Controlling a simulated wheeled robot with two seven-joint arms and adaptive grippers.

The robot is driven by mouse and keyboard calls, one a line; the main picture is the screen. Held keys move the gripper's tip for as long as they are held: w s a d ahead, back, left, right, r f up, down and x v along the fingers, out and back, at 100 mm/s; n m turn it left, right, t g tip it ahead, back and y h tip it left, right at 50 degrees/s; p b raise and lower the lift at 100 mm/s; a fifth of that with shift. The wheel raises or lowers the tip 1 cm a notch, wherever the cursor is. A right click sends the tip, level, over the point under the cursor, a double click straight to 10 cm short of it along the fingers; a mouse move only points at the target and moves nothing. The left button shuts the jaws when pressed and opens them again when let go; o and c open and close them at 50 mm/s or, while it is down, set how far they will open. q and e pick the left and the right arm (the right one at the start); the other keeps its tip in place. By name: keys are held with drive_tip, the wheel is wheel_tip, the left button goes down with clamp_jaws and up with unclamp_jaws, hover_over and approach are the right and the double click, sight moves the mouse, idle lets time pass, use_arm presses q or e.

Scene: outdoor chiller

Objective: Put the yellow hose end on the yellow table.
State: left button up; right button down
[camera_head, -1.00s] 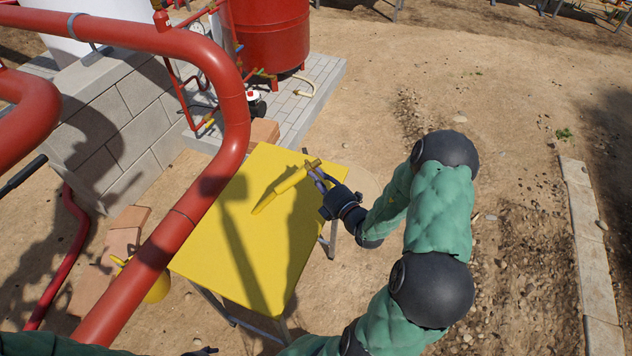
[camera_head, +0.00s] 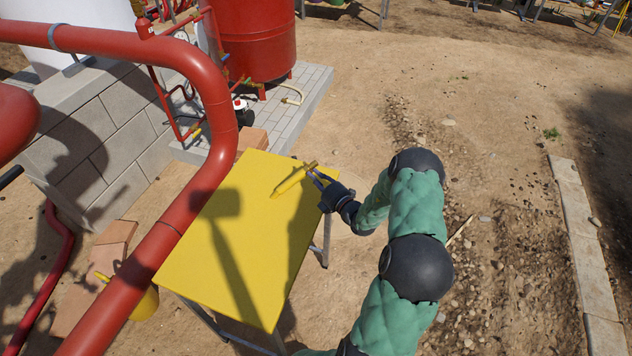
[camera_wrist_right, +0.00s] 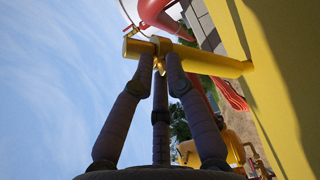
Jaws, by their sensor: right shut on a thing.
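The yellow table (camera_head: 203,256) stands in the middle of the head view, its top bare and sunlit. My right gripper (camera_head: 318,177) is at the table's far right corner and shut on the yellow hose end (camera_head: 290,183). The hose end is a yellow tube pointing down and left over the table top. In the right wrist view the fingers of my right gripper (camera_wrist_right: 161,62) close around a brassy part of the hose end (camera_wrist_right: 205,61). My left gripper is out of view.
A thick red pipe (camera_head: 210,180) bends down along the table's left side. A red tank (camera_head: 257,40) stands on a paved slab (camera_head: 305,95) behind. A yellow container (camera_head: 145,303) sits beyond the pipe. Open sandy ground lies to the right.

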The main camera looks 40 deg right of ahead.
drive_tip(key=shift+f, duration=0.5)
drive_tip(key=shift+f, duration=0.1)
drive_tip(key=shift+f, duration=0.25)
drive_tip(key=c, duration=1.3)
unclamp_jaws()
drive_tip(key=shift+o, duration=0.2)
